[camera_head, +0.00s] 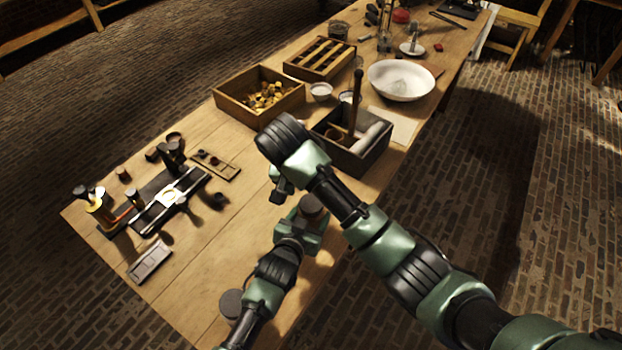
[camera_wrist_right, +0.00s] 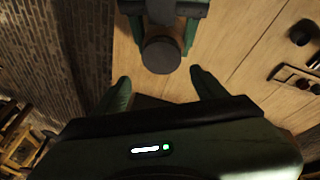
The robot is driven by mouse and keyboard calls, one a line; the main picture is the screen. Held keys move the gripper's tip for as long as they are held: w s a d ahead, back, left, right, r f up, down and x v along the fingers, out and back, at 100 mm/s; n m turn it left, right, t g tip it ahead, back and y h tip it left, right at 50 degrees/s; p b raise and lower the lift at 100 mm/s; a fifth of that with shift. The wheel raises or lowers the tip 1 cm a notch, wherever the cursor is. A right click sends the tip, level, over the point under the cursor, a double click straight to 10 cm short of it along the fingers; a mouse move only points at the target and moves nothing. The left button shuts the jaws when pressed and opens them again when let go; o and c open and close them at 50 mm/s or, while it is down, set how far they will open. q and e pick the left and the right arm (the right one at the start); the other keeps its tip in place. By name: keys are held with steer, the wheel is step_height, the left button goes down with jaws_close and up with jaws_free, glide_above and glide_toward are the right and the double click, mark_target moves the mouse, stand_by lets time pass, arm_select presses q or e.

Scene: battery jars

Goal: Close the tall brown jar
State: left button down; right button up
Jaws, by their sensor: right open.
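A brown jar (camera_head: 312,207) stands upright between the fingers of my left gripper (camera_head: 300,226), near the table's front edge. In the right wrist view the jar (camera_wrist_right: 161,53) shows from above as a dark round top, with green fingers on both sides. I cannot tell whether that top is a lid or an opening. My left gripper appears shut on the jar. My right gripper (camera_head: 280,193) is open and empty, above and beside the jar; in its wrist view its fingertips (camera_wrist_right: 158,76) point toward the jar. A dark flat disc (camera_head: 231,303) lies near the front edge, partly behind my left arm.
A black fixture (camera_head: 160,200) with small parts stands at the left of the table. A dark grey box (camera_head: 365,157) with a rod lies behind my right arm. A wooden crate (camera_head: 232,102) and a white bowl (camera_head: 401,78) are farther back. Bare wood lies left of my grippers.

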mark_target(311, 216)
steer(key=n, duration=0.7)
steer(key=shift+w+r+n+g+y, duration=0.2)
steer(key=shift+n+g+y, duration=0.1)
steer(key=shift+g, duration=0.1)
steer(key=n, duration=0.4)
steer(key=shift+d+r+g, duration=0.1)
steer(key=shift+g, duration=0.2)
steer(key=n, duration=0.5)
steer(key=shift+w+r+g+y, duration=0.1)
steer(key=shift+r+g+y, duration=0.15)
steer(key=shift+g+y, duration=0.05)
steer(key=n, duration=0.7)
steer(key=shift+d+r+g, duration=0.15)
steer(key=shift+r+g, duration=0.15)
steer(key=shift+r, duration=0.1)
steer(key=n, duration=0.4)
steer(key=shift+r+y, duration=0.35)
steer(key=shift+y, duration=0.05)
steer(key=n, duration=0.3)
steer(key=shift+r+g, duration=0.25)
steer(key=shift+g, duration=0.15)
steer(key=shift+f, duration=4)
